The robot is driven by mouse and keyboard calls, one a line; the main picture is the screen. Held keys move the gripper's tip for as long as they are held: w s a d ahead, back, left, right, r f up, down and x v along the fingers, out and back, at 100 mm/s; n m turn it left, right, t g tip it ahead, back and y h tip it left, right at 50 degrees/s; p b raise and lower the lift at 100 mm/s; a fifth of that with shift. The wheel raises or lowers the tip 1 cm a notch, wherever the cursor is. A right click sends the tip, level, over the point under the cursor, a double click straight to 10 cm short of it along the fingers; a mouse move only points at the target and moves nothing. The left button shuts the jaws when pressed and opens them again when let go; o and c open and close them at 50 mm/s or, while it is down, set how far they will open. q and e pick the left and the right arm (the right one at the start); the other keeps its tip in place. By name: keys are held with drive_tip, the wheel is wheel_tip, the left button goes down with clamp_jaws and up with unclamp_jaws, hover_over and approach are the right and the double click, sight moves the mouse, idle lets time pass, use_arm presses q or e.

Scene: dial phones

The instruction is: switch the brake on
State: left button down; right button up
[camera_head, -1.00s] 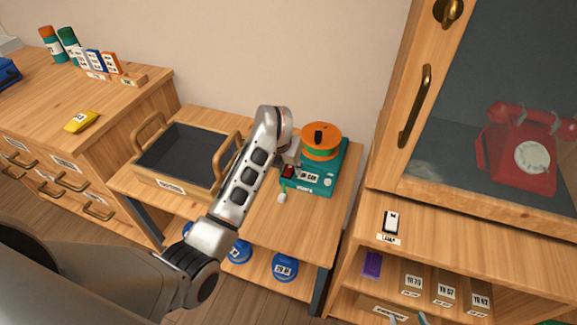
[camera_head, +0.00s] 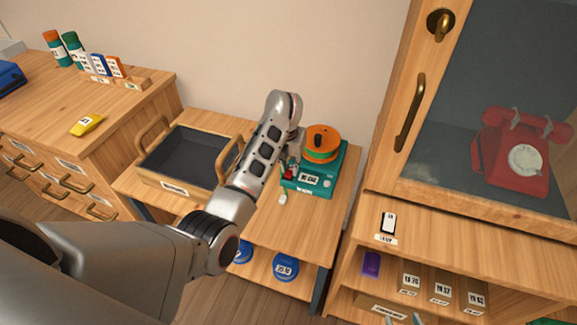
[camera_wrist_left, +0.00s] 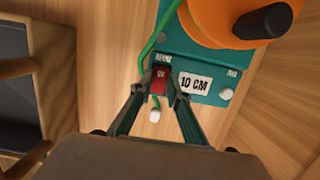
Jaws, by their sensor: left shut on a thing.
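A teal device (camera_head: 322,178) with an orange spool (camera_head: 323,138) on top stands on the low wooden table. In the left wrist view, a red switch piece (camera_wrist_left: 160,80) sits on the device beside the white "10 CM" label (camera_wrist_left: 194,83). My left gripper (camera_head: 288,173) reaches down at the device's front left corner. In the left wrist view its fingers (camera_wrist_left: 161,85) close around the red piece, one on each side. The fingers partly hide it. The tips of my right gripper (camera_head: 403,320) show at the bottom edge, apart, with nothing seen between them.
A green cord (camera_wrist_left: 149,55) with a white end piece (camera_wrist_left: 154,116) hangs at the device's front. A dark tray with wooden handles (camera_head: 185,155) stands left on the table. A cabinet (camera_head: 415,130) with a red phone stands close on the right.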

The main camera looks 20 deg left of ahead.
sight(288, 173)
use_arm(q)
drive_tip(key=shift+w+g, duration=0.15)
drive_tip(key=shift+g, duration=0.35)
use_arm(e)
drive_tip(key=shift+s+f, duration=0.1)
drive_tip(key=shift+w+d, duration=0.1)
drive_tip(key=shift+w, duration=0.15)
use_arm(q)
drive_tip(key=c, duration=2)
unclamp_jaws()
drive_tip(key=shift+c, duration=0.2)
drive_tip(key=shift+o, duration=0.6)
use_arm(e)
drive_tip(key=shift+w+r, duration=0.15)
drive_tip(key=shift+r, duration=0.15)
use_arm(q)
drive_tip(key=shift+r, duration=0.45)
wheel_tip(288, 173, up, 11)
drive_tip(key=s, duration=0.1)
use_arm(e)
drive_tip(key=shift+f, duration=0.1)
